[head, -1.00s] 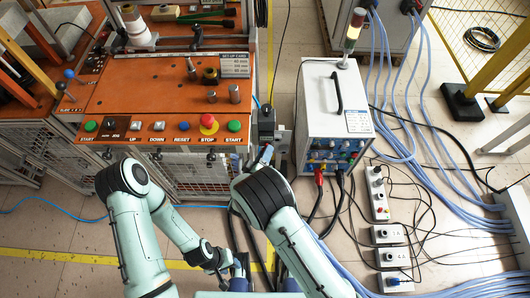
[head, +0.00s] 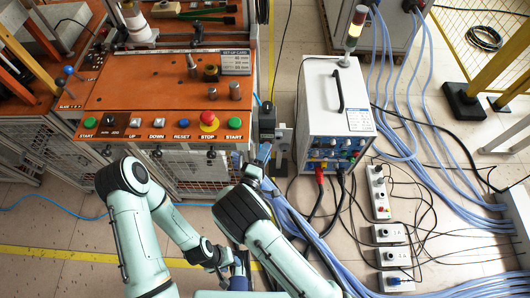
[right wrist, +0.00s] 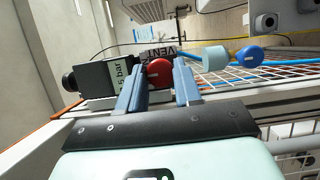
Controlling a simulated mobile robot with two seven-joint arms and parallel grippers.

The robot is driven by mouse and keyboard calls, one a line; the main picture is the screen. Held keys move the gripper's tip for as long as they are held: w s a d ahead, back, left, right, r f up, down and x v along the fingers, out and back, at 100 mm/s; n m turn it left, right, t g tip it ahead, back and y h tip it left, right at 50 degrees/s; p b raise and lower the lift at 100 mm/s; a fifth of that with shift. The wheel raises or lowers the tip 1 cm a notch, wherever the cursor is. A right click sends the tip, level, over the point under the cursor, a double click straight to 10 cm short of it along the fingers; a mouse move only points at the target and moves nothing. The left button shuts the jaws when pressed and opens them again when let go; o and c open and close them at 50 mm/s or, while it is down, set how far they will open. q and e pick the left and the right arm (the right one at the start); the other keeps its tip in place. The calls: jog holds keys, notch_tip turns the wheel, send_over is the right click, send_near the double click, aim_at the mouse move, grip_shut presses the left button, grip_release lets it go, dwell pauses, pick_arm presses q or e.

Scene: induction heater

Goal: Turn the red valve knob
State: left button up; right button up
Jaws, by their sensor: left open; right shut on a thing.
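The red valve knob (right wrist: 158,72) shows in the right wrist view, beside a black block marked "bar" (right wrist: 104,76). My right gripper (right wrist: 160,80) has its two blue fingers on either side of the knob and is shut on it. In the head view my right gripper (head: 262,156) is at the right side of the orange machine, and the knob cannot be made out there. My left gripper (head: 238,266) is open and empty, low in the picture, well away from the knob.
A pale knob (right wrist: 215,57) and a blue knob (right wrist: 249,55) stand right of the red one, above a wire mesh (right wrist: 245,75). The orange panel (head: 130,95) carries several buttons. A white heater unit (head: 325,110) and blue cables (head: 395,110) lie to the right.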

dwell(0.3)
jog(key=o, duration=1)
jog(key=shift+o, duration=0.2)
pick_arm(q)
jog(key=shift+s, duration=0.1)
